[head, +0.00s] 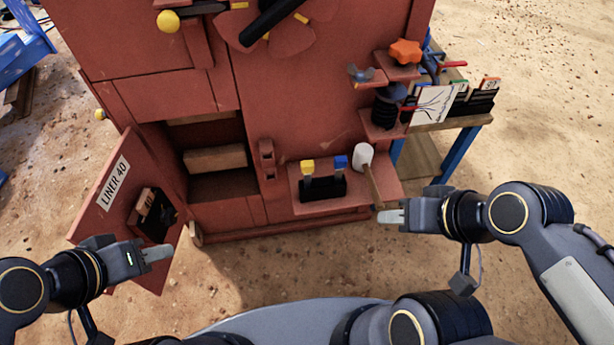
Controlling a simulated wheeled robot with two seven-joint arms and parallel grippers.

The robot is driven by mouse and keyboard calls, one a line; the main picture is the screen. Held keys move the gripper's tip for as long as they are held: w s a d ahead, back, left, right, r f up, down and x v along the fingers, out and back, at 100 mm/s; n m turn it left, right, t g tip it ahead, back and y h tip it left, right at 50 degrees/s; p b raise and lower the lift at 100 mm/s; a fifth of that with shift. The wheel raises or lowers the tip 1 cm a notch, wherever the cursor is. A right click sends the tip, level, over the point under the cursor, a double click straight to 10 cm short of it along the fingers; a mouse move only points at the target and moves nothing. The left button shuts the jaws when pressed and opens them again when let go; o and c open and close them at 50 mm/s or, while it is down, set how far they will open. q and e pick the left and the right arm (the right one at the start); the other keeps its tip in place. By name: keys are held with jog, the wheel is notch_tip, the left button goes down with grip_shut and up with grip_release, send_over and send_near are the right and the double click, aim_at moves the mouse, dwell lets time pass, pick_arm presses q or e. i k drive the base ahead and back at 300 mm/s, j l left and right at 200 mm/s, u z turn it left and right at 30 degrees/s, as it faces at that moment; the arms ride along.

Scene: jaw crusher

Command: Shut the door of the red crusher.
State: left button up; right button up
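The red crusher (300,100) stands in front of me. Its door (92,208) stands open, swung out to the left and towards me, with a white "LINER 40" label and a black holder with a small block marked 40 on its inner face. The opening (218,178) behind it shows a wooden block inside. My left gripper (168,253) is in front of the door's lower inner side in the picture; I cannot tell whether it touches. My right gripper (382,216) is near the mallet handle, apparently empty. The fingers of both grippers look close together, but their gap is not clear.
A shelf (388,190) on the crusher's front carries a white-headed mallet (362,156) and a black holder (322,190) with yellow and blue-topped tools. A blue-legged table (462,122) stands at the right.

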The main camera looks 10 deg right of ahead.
aim_at(110, 206)
jog(key=j+z, duration=0.15)
jog(key=j, duration=0.3)
jog(key=j+z, duration=0.1)
jog(key=j, duration=0.35)
jog(key=k+j+z, duration=0.15)
jog(key=j, duration=0.3)
jog(key=j+z, duration=0.1)
jog(key=j, duration=0.35)
jog(key=k+j+z, duration=0.15)
jog(key=j, duration=0.3)
jog(key=k+j+z, duration=0.1)
jog(key=j, duration=0.3)
jog(key=k+j+z, duration=0.15)
jog(key=j, duration=0.3)
jog(key=k+j+z, duration=0.15)
jog(key=j, duration=0.25)
jog(key=l+z, duration=0.1)
jog(key=l, duration=0.25)
